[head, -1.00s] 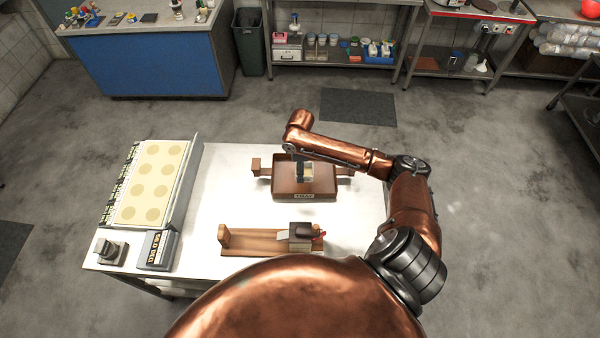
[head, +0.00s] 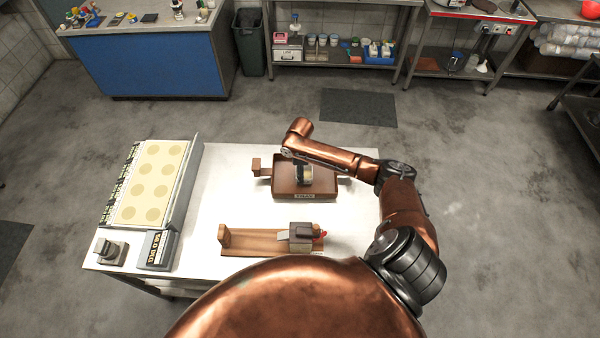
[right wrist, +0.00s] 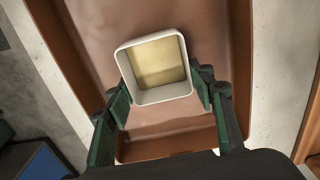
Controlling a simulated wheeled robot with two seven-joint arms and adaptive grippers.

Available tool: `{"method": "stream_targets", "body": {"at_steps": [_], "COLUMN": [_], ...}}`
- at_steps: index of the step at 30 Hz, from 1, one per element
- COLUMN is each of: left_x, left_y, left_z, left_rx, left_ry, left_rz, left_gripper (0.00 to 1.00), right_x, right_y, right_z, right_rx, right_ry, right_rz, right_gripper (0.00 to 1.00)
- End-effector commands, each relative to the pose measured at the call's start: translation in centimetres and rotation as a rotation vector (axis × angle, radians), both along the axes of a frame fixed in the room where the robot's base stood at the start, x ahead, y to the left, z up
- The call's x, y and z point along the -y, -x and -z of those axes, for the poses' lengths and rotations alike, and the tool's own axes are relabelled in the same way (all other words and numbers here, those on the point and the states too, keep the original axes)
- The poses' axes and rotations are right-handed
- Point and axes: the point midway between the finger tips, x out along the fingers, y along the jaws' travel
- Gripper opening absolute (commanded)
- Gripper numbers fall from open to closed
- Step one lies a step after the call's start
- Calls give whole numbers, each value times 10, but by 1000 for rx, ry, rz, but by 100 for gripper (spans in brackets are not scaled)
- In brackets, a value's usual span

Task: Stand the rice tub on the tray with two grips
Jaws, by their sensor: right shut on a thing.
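The rice tub, a small squarish white container with a pale yellow inside, shows in the right wrist view (right wrist: 158,68) with its open side facing the camera. My right gripper (right wrist: 160,98) has its dark green fingers on two sides of it and is shut on it. In the head view the right gripper (head: 304,176) is over the inside of the brown tray (head: 283,188), with the tub partly hidden by the fingers. I cannot tell whether the tub touches the tray floor. My left gripper is not in view.
A wooden stand (head: 258,241) with a dark block at its right end lies in front of the tray. A panel with pale yellow discs (head: 153,184) and a dark labelled box (head: 157,249) are on the left. The white tabletop (head: 222,190) is clear between them.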

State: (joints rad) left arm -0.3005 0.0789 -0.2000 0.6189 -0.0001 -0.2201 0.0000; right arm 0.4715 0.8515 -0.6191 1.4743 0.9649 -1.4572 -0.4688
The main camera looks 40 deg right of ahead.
Motion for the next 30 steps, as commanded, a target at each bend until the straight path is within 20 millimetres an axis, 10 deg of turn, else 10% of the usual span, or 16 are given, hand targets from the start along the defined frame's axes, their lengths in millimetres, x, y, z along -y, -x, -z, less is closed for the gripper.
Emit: {"method": "stream_targets", "body": {"at_steps": [1,2,9,20,30], "left_x": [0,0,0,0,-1], "left_y": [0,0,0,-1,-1], "left_z": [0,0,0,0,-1], "left_rx": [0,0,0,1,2], "left_ry": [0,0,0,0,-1], "left_rz": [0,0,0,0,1], "left_gripper": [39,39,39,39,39], "right_x": [0,0,0,0,0], "right_y": [0,0,0,-1,-1], "right_z": [2,2,1,-6,-70], "right_rx": [-1,-1,-1,1,2], "right_ry": [-1,-1,-1,0,0], "right_rz": [0,0,0,0,-2], "right_gripper": [26,52,67,67,67]}}
